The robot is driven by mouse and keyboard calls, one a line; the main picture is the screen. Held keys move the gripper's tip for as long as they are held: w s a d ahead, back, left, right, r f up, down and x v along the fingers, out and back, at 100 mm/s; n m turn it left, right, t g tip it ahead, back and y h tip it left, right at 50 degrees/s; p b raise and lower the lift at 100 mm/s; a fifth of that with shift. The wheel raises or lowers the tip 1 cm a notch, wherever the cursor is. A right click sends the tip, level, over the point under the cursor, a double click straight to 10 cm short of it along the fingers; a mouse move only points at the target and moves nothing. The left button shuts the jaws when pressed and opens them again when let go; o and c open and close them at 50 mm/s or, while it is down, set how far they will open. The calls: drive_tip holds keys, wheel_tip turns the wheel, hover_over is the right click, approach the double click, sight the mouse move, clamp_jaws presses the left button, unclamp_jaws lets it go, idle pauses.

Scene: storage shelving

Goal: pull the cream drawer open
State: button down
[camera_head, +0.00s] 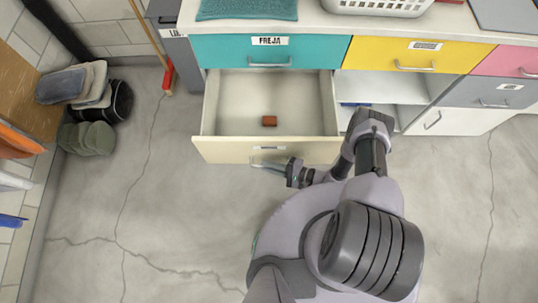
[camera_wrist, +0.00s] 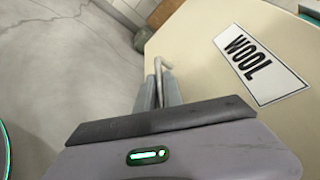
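The cream drawer (camera_head: 222,150) is pulled well out from the cabinet under the teal drawer, and its inside shows. A small red-brown block (camera_head: 269,121) lies on its floor. In the wrist view its cream front (camera_wrist: 205,85) carries a label reading WOOL (camera_wrist: 258,66). My gripper (camera_head: 277,167) is at the drawer's metal handle (camera_head: 257,163). In the wrist view the handle (camera_wrist: 157,65) runs between the two grey fingers of my gripper (camera_wrist: 159,92), which look closed on it. The fingertips' exact contact is partly hidden.
The teal drawer (camera_head: 222,51) marked FREJA and the yellow drawer (camera_head: 375,53) are shut. An open shelf space (camera_head: 390,88) lies right of the cream drawer. A broom (camera_head: 166,75), a black bag (camera_head: 120,103) and cushions stand at left. The floor in front is clear.

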drive_tip(key=c, duration=1.5)
unclamp_jaws()
drive_tip(key=p+v, duration=0.3)
drive_tip(key=v, duration=1.4)
drive_tip(key=shift+d+r, duration=0.15)
drive_tip(key=shift+d, duration=0.1)
